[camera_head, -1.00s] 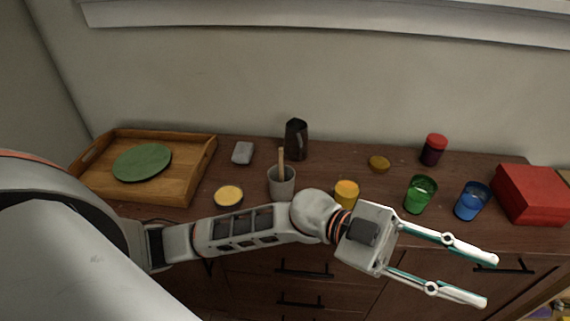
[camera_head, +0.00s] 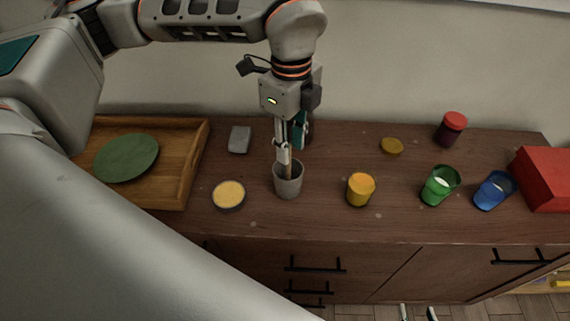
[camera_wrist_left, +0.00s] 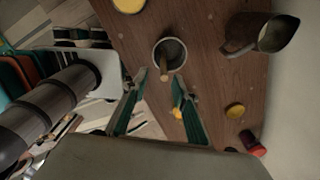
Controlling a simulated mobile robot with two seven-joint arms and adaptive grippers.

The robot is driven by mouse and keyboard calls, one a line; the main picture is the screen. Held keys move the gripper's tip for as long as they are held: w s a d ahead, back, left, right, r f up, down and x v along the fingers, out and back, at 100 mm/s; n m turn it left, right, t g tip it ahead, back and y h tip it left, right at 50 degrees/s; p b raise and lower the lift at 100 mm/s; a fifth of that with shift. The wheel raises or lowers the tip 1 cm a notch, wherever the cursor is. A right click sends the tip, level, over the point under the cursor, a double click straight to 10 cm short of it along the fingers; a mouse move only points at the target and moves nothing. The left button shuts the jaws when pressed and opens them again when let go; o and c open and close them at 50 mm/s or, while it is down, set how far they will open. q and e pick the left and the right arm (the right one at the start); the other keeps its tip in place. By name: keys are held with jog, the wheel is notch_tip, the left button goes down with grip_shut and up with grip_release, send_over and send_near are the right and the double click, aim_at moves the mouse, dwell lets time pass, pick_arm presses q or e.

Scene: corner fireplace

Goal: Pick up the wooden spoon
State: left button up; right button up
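The wooden spoon (camera_wrist_left: 165,76) stands handle up in a grey cup (camera_head: 288,184) on the wooden counter. In the head view my left gripper (camera_head: 288,146) points down over the cup and hides most of the spoon. In the left wrist view the cup (camera_wrist_left: 184,52) is just beyond the fingertips. The spoon's handle end shows between the two spread fingers of my left gripper (camera_wrist_left: 160,86), with a gap on each side. My right gripper (camera_head: 418,312) shows only its two separated fingertips at the bottom edge of the head view.
A candle tin (camera_head: 229,194) and a yellow jar (camera_head: 361,189) flank the cup. A wooden tray (camera_head: 186,178) with a green plate (camera_head: 127,157) is left. Green (camera_head: 439,187) and blue (camera_head: 493,191) glasses stand right.

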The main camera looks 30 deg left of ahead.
aim_at(288, 165)
pick_arm(q)
jog(key=shift+w+a+f, duration=0.1)
jog(key=shift+a, duration=0.15)
jog(key=shift+f, duration=0.35)
jog(key=f, duration=0.3)
jog(key=f+p, duration=0.1)
jog(key=f, duration=0.2)
jog(key=shift+w+a+f, duration=0.1)
jog(key=shift+w+f, duration=0.1)
jog(key=shift+f, duration=0.15)
jog(key=shift+c, duration=0.4)
grip_shut()
